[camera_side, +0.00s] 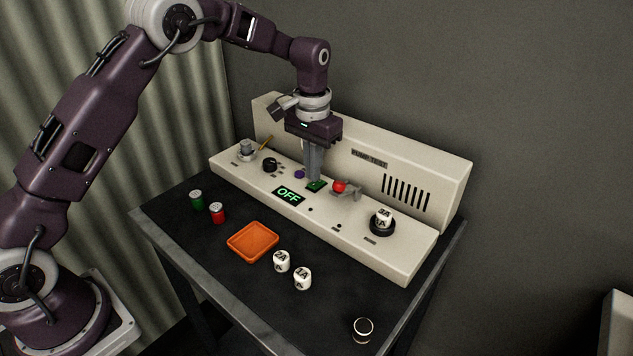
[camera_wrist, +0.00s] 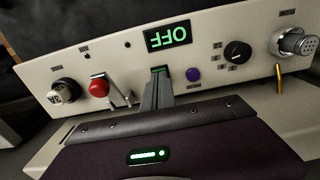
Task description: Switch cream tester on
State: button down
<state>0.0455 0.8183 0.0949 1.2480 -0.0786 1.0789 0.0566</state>
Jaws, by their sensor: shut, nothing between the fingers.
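The cream tester (camera_side: 408,247) is a long panel with a raised back marked PUMP TEST. Its display (camera_side: 288,195) reads OFF in green, and the OFF display also shows upside down in the wrist view (camera_wrist: 168,37). My gripper (camera_side: 314,182) is shut and empty, pointing down at the panel. Its fingertips are at a small green button (camera_side: 319,186), partly hiding it; I cannot tell whether they touch. A red knob (camera_side: 339,187) by a grey lever is just right of the fingers. A purple button (camera_wrist: 193,75) and a black dial (camera_wrist: 238,52) also sit on the panel.
An orange tray (camera_side: 231,244) lies on the dark table. White fuses marked 2A (camera_side: 281,261) and 1A (camera_side: 303,278) stand beside it. Green (camera_side: 197,199) and red (camera_side: 217,213) cylinders stand at left. A white 3A fuse (camera_side: 384,216) sits in a black socket on the panel.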

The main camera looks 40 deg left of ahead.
aim_at(313, 185)
jog(key=shift+f, duration=0.95)
dwell(0.5)
jog(key=shift+r, duration=3.55)
jog(key=s+r+t, duration=0.3)
jog(key=s+r, duration=1.2)
jog(key=s, duration=0.3)
jog(key=s+f+t, duration=0.1)
jog(key=s+f, duration=0.1)
jog(key=s, duration=0.6)
jog(key=s+f+t, duration=0.1)
jog(key=s+f, duration=0.1)
jog(key=s, duration=0.6)
jog(key=shift+s+f+t, duration=0.3)
jog(key=shift+s, duration=0.05)
